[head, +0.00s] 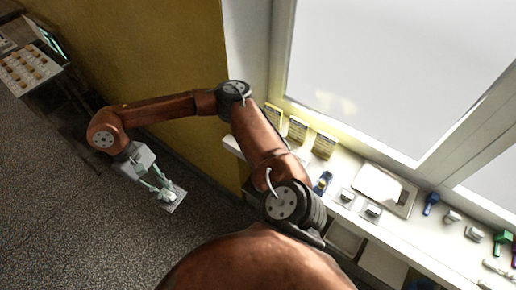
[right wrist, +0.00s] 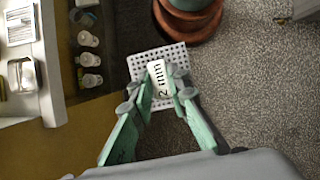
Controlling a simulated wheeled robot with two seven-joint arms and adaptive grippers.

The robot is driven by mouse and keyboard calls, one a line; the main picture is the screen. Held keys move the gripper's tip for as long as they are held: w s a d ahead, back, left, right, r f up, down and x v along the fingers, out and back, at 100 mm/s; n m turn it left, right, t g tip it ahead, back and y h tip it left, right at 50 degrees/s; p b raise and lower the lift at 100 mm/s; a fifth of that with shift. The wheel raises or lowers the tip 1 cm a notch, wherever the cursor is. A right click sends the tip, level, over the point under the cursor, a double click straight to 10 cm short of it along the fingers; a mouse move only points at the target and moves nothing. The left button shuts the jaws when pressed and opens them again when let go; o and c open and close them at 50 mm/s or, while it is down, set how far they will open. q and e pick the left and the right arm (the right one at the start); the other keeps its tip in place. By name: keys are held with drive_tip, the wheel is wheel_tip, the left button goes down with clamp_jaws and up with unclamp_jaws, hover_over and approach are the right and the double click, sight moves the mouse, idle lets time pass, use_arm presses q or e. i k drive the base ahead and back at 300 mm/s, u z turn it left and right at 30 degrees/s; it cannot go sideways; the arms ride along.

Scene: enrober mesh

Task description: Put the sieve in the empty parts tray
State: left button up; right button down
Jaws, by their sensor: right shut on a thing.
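The sieve (head: 173,206) is a small pale square plate full of holes, with a white grip block marked "2 mm"; it also shows in the right wrist view (right wrist: 142,66). My right gripper (head: 160,188) is shut on the grip block, its green fingers on either side of it in the right wrist view (right wrist: 163,86). The sieve is held out over the speckled floor, left of the window sill. A flat whitish tray (head: 378,186) lies on the sill in the head view; I cannot tell for sure that it is the empty parts tray. My left gripper is not in view.
The white sill (head: 345,215) carries yellow cards (head: 298,130), small grey-white items (head: 372,210), a blue tool (head: 431,203) and a green tool (head: 501,241). Several white-capped jars (right wrist: 89,60) stand beside it. A table with small pieces (head: 28,70) is at far left.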

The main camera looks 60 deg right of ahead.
sight(385, 189)
drive_tip(key=u, duration=0.8)
drive_tip(key=i, duration=0.95)
drive_tip(key=z, duration=4.25)
drive_tip(key=i, duration=1.5)
